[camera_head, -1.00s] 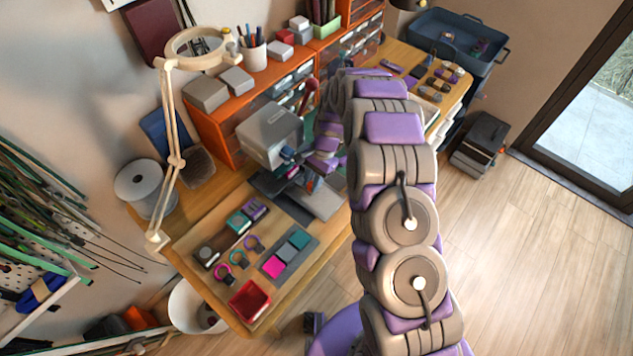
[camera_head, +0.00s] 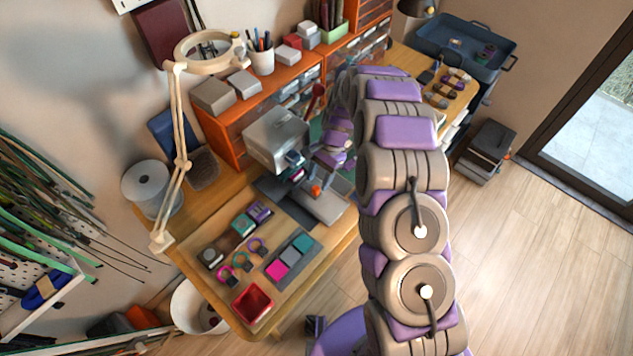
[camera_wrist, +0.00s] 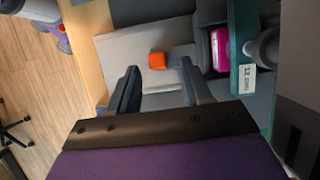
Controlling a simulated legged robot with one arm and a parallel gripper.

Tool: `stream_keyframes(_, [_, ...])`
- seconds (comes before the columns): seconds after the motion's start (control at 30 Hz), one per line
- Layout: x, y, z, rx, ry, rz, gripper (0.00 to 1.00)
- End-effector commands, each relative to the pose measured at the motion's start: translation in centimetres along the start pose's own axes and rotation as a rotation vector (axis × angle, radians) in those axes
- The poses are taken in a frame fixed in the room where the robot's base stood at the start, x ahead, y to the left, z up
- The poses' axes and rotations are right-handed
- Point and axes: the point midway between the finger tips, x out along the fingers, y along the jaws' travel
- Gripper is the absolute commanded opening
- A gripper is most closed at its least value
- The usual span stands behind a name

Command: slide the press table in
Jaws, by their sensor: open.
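The press (camera_head: 275,138) is a grey box-shaped machine on the wooden bench, against the orange drawer units. Its press table (camera_head: 328,205) is a flat light-grey plate that sticks out in front of it, with an orange knob (camera_head: 315,190) on top. In the wrist view the plate (camera_wrist: 125,48) lies beyond my fingers, and the orange knob (camera_wrist: 157,60) shows between and just past the fingertips. My gripper (camera_wrist: 158,82) is open and empty, with one dark finger on each side of the knob's line. I cannot tell whether a finger touches the plate. My arm hides part of the press's right side.
In the wrist view a pink block (camera_wrist: 219,48) sits in a dark holder beside a teal part with a label (camera_wrist: 247,80), right of my fingers. A mat with coloured tiles (camera_head: 291,256) and a red tray (camera_head: 252,303) lie on the near bench. A lamp (camera_head: 180,150) stands left.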

Motion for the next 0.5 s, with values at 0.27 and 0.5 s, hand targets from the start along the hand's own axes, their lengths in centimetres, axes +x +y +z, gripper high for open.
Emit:
stream_keyframes(0.27, [-6.7, -0.2, 0.0, 0.001, 0.003, -0.003, 0.49])
stream_keyframes(0.5, [-11.6, -0.4, 0.0, 0.001, 0.005, -0.004, 0.49])
